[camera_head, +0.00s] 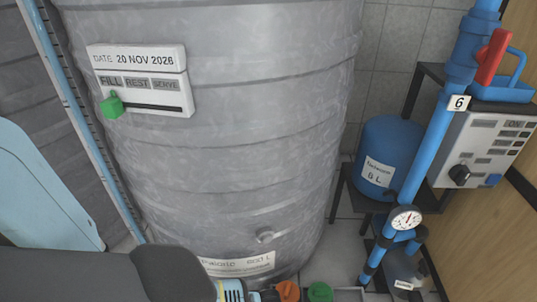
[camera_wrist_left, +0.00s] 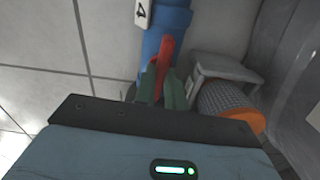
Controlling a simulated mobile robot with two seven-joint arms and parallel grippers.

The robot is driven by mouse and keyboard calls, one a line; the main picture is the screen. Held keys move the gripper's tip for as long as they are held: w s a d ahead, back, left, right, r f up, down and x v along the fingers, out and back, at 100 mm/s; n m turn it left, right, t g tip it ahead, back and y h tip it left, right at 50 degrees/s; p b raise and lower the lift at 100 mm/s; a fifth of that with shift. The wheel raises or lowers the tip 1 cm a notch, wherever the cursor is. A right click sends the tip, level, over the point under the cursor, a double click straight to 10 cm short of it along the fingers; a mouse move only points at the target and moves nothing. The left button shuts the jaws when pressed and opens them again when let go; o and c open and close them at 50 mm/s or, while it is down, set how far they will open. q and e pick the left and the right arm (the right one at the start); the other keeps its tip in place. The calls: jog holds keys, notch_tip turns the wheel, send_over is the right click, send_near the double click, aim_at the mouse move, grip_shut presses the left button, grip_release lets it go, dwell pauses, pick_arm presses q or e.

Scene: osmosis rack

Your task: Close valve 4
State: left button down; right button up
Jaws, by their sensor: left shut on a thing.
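In the left wrist view, a blue pipe (camera_wrist_left: 172,20) comes down from the top edge with a white tag marked 4 (camera_wrist_left: 142,12). The red handle of valve 4 (camera_wrist_left: 165,50) lies over the pipe, pointing nearly along it with a slight tilt. My left gripper (camera_wrist_left: 162,82) has its green fingers on both sides of the handle, shut on it. The valve body is mostly hidden behind the fingers. In the head view, my left arm reaches to the bottom edge, where only part of the gripper shows and valve 4 cannot be made out. My right gripper is not in view.
A grey box (camera_wrist_left: 225,72) and a mesh cylinder with an orange rim (camera_wrist_left: 228,102) sit close right of the fingers. A large grey tank (camera_head: 240,120) fills the middle of the head view. Pipe 6 (camera_head: 428,150), a gauge (camera_head: 405,218) and a control box (camera_head: 482,150) stand right.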

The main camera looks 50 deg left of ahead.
pick_arm(q)
jog(key=m, duration=0.3)
jog(key=shift+a+p, duration=0.1)
jog(key=shift+p, duration=0.2)
jog(key=m, duration=0.4)
jog(key=shift+m, duration=0.3)
jog(key=m, duration=0.6)
jog(key=shift+m, duration=1.6)
jog(key=shift+b, duration=0.3)
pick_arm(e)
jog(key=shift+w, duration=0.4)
pick_arm(q)
jog(key=shift+m, duration=0.4)
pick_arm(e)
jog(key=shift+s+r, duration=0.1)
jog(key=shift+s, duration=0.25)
